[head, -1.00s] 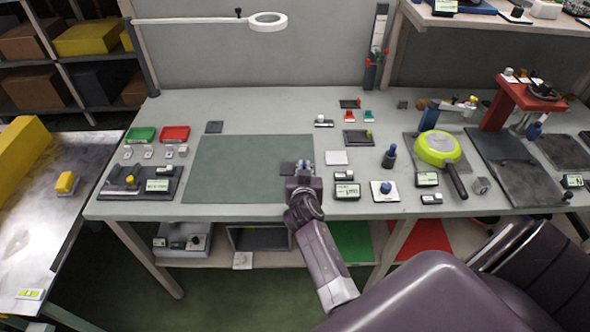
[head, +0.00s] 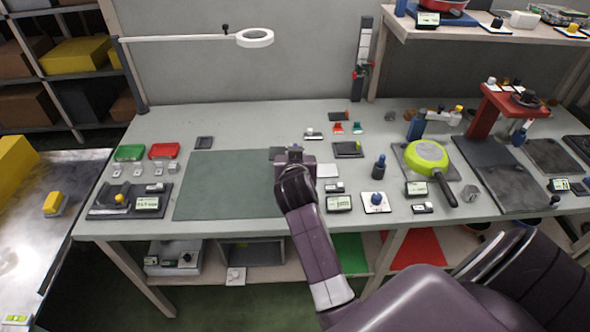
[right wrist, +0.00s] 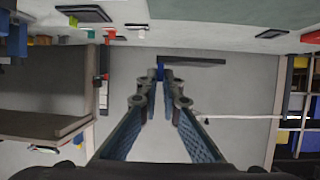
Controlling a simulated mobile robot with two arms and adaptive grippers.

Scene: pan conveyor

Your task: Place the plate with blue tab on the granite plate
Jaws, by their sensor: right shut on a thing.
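My right gripper (head: 295,153) is shut on the blue tab (right wrist: 160,73) of a dark flat plate (right wrist: 192,61). In the head view the plate (head: 279,153) shows partly behind the gripper, over the back right of the green-grey mat (head: 225,185). The right wrist view shows it edge-on past the fingertips, against the wall, so it is held up off the table. My left gripper is in neither view.
Between the gripper and the slab stand a dark bottle-like tool (head: 379,167), a white square with a blue knob (head: 375,203) and a green pan (head: 426,156). The mat's left part is clear.

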